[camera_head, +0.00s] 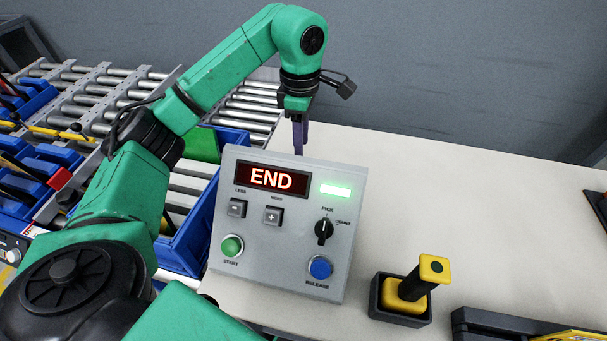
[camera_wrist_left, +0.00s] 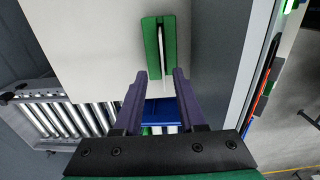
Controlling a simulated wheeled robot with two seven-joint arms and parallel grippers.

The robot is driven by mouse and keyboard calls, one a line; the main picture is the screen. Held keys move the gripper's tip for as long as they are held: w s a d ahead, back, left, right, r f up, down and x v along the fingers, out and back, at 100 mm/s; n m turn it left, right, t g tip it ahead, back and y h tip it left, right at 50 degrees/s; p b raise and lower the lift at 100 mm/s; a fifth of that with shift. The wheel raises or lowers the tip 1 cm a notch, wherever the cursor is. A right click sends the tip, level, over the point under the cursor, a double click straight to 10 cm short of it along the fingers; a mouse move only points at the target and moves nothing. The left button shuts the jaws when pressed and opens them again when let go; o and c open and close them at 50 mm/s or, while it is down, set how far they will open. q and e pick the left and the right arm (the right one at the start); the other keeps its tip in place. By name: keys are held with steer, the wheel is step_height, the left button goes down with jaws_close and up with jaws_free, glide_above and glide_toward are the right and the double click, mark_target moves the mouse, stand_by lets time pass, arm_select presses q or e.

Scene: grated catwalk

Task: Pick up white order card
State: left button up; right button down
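The white order card (camera_wrist_left: 164,50) shows edge-on in the left wrist view, a thin white strip standing in the slot of a green holder (camera_wrist_left: 149,45). The holder is on the pale tabletop. My left gripper (camera_wrist_left: 160,76) is open, its two purple fingers apart with nothing held between them. The card and holder are just beyond the fingertips in that view. In the head view my left gripper (camera_head: 300,138) points down behind the grey control box, which hides the fingertips' lower ends. The card cannot be made out there. My right gripper is not in view.
The control box (camera_head: 215,262) reads "END" and has a lit green lamp. A yellow-black scanner-like tool (camera_head: 423,277) stands in a dark holder right of it. A roller conveyor (camera_head: 250,108) and blue bins (camera_head: 190,243) lie left. The pale table (camera_head: 480,210) is clear centre-right.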

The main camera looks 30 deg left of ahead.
arm_select(q)
steer(key=f, duration=0.1)
steer(key=f+p, duration=0.1)
steer(key=f, duration=0.2)
steer(key=shift+s+d+f+p, duration=0.15)
steer(key=shift+s+d+p, duration=0.05)
steer(key=shift+d+p, duration=0.1)
steer(key=shift+f, duration=0.2)
steer(key=shift+c, duration=0.6)
steer(key=shift+w, duration=0.1)
jaws_close()
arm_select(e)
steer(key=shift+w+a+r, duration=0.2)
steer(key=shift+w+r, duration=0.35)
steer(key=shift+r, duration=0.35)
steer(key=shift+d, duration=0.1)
